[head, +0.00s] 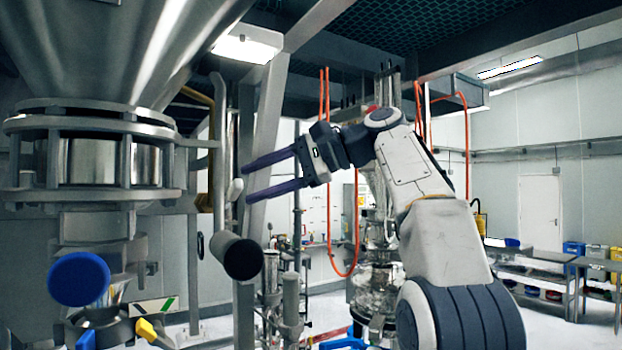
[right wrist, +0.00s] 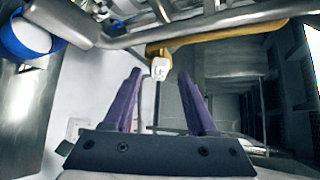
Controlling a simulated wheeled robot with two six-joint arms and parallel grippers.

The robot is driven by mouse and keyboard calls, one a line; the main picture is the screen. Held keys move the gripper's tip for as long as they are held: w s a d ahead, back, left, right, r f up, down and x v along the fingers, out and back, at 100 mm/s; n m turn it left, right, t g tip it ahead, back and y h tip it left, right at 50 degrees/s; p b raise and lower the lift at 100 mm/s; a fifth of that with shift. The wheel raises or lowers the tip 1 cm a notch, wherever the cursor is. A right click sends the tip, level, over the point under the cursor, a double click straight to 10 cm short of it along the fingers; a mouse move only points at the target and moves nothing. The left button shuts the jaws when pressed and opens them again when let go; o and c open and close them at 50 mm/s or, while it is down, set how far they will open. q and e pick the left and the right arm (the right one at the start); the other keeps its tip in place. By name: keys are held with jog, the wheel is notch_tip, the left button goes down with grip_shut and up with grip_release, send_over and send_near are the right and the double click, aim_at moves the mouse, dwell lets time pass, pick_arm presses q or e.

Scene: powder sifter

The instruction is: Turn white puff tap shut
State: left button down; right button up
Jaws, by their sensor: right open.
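The white puff tap (head: 235,190) is a small pale handle beside the metal frame, left of centre in the head view. In the right wrist view the white tap (right wrist: 160,68) hangs at the end of a yellow-brown pipe (right wrist: 225,38). My right gripper (head: 248,184) is open and empty, its two purple fingers pointing left at the tap. In the right wrist view the right gripper (right wrist: 160,75) has the tap near its fingertips, in line with the gap. I cannot tell whether a finger touches it. My left gripper is not in view.
A large steel hopper (head: 110,40) with a flanged collar fills the left side. A blue round cap (head: 79,279) and a dark-ended pipe (head: 243,258) stick out below. A slanted metal post (head: 268,130) stands close to the fingers. Orange hoses (head: 328,180) hang behind my right arm.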

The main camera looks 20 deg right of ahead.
jog(key=s+d, duration=0.7)
jog(key=d, duration=0.5)
jog(key=shift+s+d+r, duration=0.2)
jog(key=shift+d+r, duration=0.15)
jog(key=shift+r, duration=0.05)
jog(key=shift+c, duration=0.3)
jog(key=shift+a+f, duration=0.1)
jog(key=shift+f, duration=0.05)
jog(key=c, duration=0.6)
jog(key=a+f+m+y+b, duration=0.1)
jog(key=b, duration=0.1)
jog(key=a+f+m+g+y+b, duration=0.1)
jog(key=f+b, duration=0.1)
jog(key=b, duration=0.1)
jog(key=a+f+m+y+b, duration=0.1)
jog(key=y+b, duration=0.1)
jog(key=shift+w+a+f+g, duration=0.25)
jog(key=shift+w+f+g, duration=0.1)
jog(key=shift+f+g, duration=0.05)
grip_shut()
jog(key=w+a+f+m+t+y+b, duration=0.1)
jog(key=w+a+f+m+y+b, duration=0.2)
jog(key=f+m+y+b, duration=0.9)
jog(key=w+a+r+m+h+p, duration=0.3)
jog(key=a+r+p, duration=0.4)
jog(key=r, duration=0.4)
jog(key=shift+w+a, duration=0.25)
jog(key=shift+w, duration=0.35)
